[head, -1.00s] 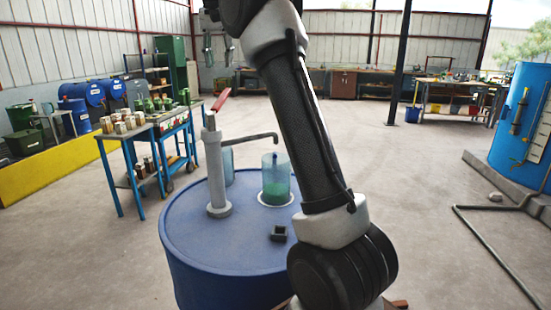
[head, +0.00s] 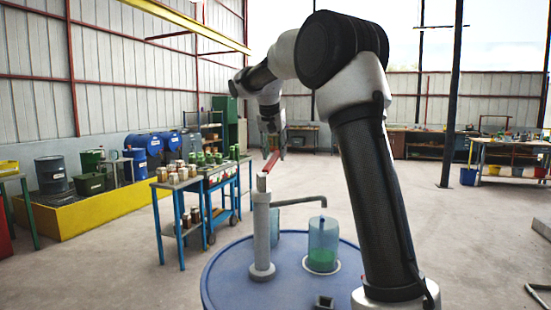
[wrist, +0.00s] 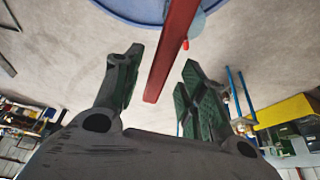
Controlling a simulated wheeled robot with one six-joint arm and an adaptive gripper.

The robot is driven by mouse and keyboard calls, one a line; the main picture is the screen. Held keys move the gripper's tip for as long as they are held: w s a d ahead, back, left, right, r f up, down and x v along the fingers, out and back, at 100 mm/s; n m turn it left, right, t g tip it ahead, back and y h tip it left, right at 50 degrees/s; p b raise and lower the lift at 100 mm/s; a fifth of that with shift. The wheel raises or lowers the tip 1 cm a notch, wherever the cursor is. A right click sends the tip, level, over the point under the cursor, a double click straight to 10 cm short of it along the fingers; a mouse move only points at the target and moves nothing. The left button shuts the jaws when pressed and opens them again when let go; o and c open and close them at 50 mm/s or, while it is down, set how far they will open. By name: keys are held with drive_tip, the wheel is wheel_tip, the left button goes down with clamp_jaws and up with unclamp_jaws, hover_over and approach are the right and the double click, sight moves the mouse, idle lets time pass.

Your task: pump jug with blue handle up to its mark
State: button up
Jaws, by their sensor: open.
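The jug (head: 322,240) under the pump spout is clear blue-green with green liquid in its lower part. A narrow dark blue strip shows on it; I cannot tell its mark. The grey pump (head: 262,235) stands upright on the blue drum (head: 235,282), with its red lever (head: 271,161) raised. In the wrist view the lever (wrist: 172,55) lies between the spread fingers of my gripper (wrist: 162,65). My gripper is open, and I see no finger closed on the lever. In the head view my gripper (head: 269,126) hangs just above the lever's end.
A second clear jug (head: 275,225) stands partly hidden behind the pump. A small dark block (head: 324,302) lies on the drum. A blue trolley (head: 222,182) with jars stands left of the drum. Open floor surrounds the drum.

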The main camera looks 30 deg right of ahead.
drive_tip(key=shift+x, duration=1.35)
clamp_jaws()
drive_tip(key=shift+s+a+r+t+h, duration=0.25)
drive_tip(key=shift+r+t+h, duration=0.1)
drive_tip(key=shift+r, duration=0.35)
drive_tip(key=shift+s+a+r+t+h, duration=0.1)
drive_tip(key=shift+s+r+t+h, duration=0.25)
drive_tip(key=shift+r, duration=0.4)
drive_tip(key=shift+s+a+r+t+h, duration=0.2)
drive_tip(key=shift+r+t, duration=0.2)
drive_tip(key=shift+r, duration=0.3)
unclamp_jaws()
